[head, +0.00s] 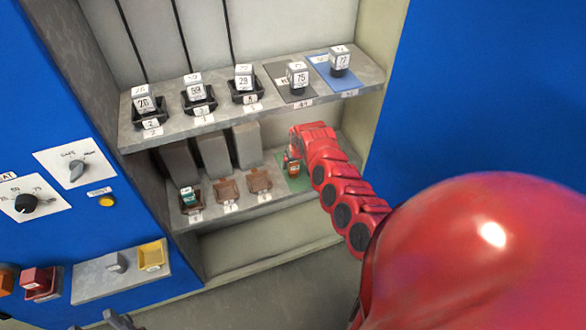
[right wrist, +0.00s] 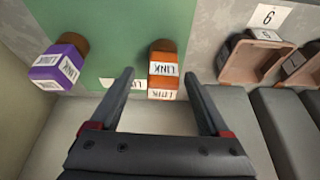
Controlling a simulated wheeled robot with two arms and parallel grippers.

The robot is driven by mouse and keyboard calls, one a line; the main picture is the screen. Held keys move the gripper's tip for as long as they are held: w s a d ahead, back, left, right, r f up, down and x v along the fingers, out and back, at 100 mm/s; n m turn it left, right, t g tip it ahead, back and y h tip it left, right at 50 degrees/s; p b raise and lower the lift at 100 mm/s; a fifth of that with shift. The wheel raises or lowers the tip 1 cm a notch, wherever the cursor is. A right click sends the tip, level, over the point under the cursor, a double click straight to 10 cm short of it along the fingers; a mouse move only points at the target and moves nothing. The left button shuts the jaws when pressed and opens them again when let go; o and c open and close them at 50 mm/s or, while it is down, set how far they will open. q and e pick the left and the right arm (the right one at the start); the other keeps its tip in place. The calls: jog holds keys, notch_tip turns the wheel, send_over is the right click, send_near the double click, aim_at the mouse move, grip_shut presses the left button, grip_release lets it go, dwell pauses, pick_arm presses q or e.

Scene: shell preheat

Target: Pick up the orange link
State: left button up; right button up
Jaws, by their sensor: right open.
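The orange link (right wrist: 163,72), a small block with white LINK labels, stands on a green mat (right wrist: 115,35) in the right wrist view. In the head view the orange link (head: 293,170) is small, on the lower shelf just below my right gripper (head: 297,160). In the right wrist view my right gripper (right wrist: 160,76) is open, one finger on each side of the orange link. I see gaps beside it, and it is not gripped. A grey part at the bottom left edge of the head view may be my left gripper (head: 120,320); its jaws are unclear.
A purple link (right wrist: 62,62) stands on the same mat, outside the fingers. Brown trays (head: 259,180) and a green piece (head: 189,197) sit further left on the lower shelf. The upper shelf (head: 270,112) with several numbered blocks is above; the cabinet side wall is close on the right.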

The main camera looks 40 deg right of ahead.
aim_at(293, 166)
jog(key=b+x, duration=0.1)
jog(key=x, duration=0.2)
jog(key=shift+w+a+f+b, duration=0.15)
jog(key=shift+w+f+b, duration=0.1)
jog(key=shift+b, duration=0.1)
jog(key=shift+w+f, duration=0.2)
jog(key=shift+f, duration=0.2)
grip_shut()
